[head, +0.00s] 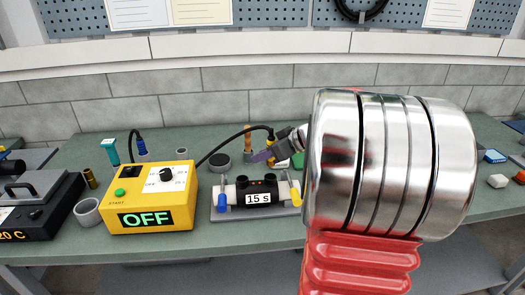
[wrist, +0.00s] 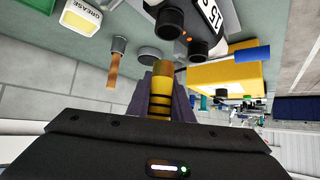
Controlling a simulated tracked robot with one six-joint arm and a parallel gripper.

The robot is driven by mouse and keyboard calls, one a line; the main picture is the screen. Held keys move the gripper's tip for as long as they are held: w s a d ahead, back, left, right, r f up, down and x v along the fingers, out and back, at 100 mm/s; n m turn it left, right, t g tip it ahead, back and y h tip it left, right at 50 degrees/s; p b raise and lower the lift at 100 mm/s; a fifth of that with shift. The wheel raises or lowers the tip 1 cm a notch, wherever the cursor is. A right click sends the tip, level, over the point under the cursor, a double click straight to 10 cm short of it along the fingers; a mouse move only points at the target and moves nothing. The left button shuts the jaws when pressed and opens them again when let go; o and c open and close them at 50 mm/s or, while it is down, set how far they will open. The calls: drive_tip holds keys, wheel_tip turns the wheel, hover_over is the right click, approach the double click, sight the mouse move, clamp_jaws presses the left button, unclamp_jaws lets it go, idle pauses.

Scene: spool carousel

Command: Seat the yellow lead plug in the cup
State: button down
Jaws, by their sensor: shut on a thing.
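The yellow lead plug (head: 270,134) is at the end of a black cable and sits in my gripper (head: 262,156). In the wrist view the plug (wrist: 160,98) shows a yellow body with black bands and a brass tip, clamped between the purple fingers. Its tip points toward the 15 s unit (head: 258,210) and looks apart from it. Two round black cups stand on that unit, a left one (head: 242,182) and a right one (head: 270,180); they also show in the wrist view (wrist: 170,20) (wrist: 197,48). I cannot tell which cup is meant.
The yellow box (head: 150,225) reading OFF stands left of the unit. A blue plug (head: 142,149), a wooden-handled tool (head: 247,137) and a dark round puck (head: 220,162) stand behind. My arm hides much of the right side. The front bench strip is clear.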

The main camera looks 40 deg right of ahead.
drive_tip(key=shift+f, duration=1.65)
drive_tip(key=shift+a+f, duration=0.1)
drive_tip(key=shift+f, duration=1.45)
idle(1.0)
drive_tip(key=c, duration=1.7)
unclamp_jaws()
drive_tip(key=shift+s, duration=0.1)
drive_tip(key=shift+o, duration=0.9)
drive_tip(key=shift+a+f, duration=0.1)
drive_tip(key=v, duration=1.4)
